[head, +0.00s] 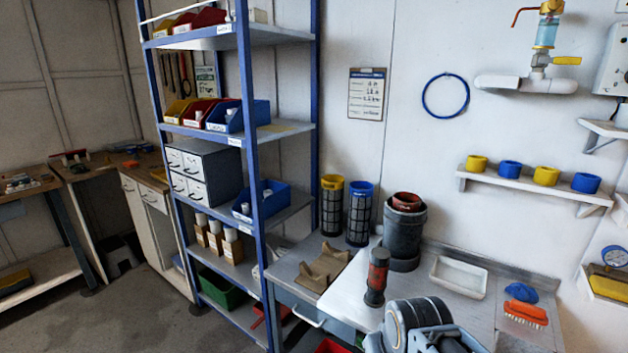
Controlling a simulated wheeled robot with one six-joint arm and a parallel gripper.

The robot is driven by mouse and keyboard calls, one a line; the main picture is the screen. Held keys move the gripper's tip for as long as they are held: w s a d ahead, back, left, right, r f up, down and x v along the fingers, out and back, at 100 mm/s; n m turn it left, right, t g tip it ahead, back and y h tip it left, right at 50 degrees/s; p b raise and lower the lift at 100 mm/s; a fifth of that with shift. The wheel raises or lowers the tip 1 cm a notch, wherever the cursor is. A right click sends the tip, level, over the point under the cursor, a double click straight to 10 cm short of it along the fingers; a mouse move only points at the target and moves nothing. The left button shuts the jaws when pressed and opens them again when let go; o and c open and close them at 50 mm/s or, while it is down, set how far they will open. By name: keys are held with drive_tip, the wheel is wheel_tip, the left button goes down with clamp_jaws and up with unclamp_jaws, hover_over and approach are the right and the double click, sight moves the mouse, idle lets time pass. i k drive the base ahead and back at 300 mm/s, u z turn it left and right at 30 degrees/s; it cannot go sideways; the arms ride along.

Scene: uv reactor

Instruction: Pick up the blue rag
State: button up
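A small crumpled blue thing, which looks like the blue rag (521,292), lies on the right part of the grey worktop (462,309). It is just behind an orange brush (525,314), and I cannot tell if the two touch. Nothing covers the rag from this side. Grey and black links of my own arm show at the bottom centre, to the left of the rag and nearer to me. No gripper fingers can be made out, so I cannot see whether they are open or shut.
A white tray (459,277) lies left of the rag. A black bucket (404,231), a red-and-black upright cylinder (377,277) and a brown cradle (322,269) stand further left. A wall shelf (533,193) with yellow and blue rings hangs above. The worktop before the tray looks clear.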

sight(519, 292)
drive_tip(key=z, duration=1.55)
